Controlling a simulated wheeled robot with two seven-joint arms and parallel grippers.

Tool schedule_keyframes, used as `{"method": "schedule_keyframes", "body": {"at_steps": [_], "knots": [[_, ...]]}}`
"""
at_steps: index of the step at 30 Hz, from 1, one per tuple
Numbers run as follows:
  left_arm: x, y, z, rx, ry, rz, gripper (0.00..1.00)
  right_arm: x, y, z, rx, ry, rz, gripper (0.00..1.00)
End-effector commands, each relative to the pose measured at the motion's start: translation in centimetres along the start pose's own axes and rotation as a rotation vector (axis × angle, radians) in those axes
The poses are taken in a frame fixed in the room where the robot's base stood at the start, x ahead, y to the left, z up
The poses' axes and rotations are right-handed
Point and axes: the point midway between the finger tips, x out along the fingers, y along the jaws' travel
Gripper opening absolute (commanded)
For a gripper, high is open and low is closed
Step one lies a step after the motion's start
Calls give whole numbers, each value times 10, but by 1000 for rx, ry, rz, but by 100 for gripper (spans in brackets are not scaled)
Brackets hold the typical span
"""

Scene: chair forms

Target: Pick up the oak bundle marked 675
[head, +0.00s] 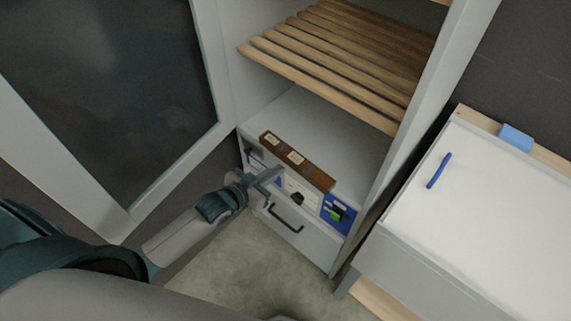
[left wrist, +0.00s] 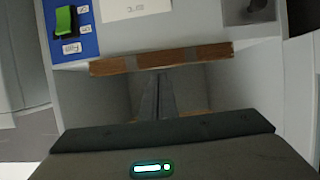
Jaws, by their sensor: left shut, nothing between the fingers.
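A long brown wooden bundle (head: 312,173) with two pale labels lies along the front edge of the cabinet floor, above a control panel. Its label marks are too small to read. In the left wrist view a brown wooden bar (left wrist: 190,57), seemingly this bundle, runs across just beyond the fingertips. My left gripper (head: 272,175) is shut and empty, in front of the panel and close to the bundle. Its fingers also show in the left wrist view (left wrist: 158,90). I cannot tell whether they touch the wood. My right gripper is not in view.
A slatted wooden shelf (head: 335,62) hangs above the bundle. The panel has a green switch (head: 335,214), with a drawer handle (head: 284,219) below. An open glass door (head: 110,90) stands left. A white-topped unit (head: 480,210) with a blue handle (head: 439,170) stands right.

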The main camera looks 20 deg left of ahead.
Motion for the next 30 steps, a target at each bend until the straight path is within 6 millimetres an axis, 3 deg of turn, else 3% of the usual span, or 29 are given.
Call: {"method": "schedule_keyframes", "body": {"at_steps": [9, 20, 25, 28, 30], "knots": [[-29, 0, 11, 0, 1, -1, 0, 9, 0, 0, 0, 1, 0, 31], [-32, 0, 11, 0, 1, -1, 0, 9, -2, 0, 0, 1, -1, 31], [-30, -2, 20, -1, -11, -7, 41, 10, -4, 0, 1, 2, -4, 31], [-26, -7, 43, -5, -42, -24, 64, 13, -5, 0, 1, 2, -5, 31], [-22, -12, 70, -9, -79, -42, 64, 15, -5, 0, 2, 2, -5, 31]]}}
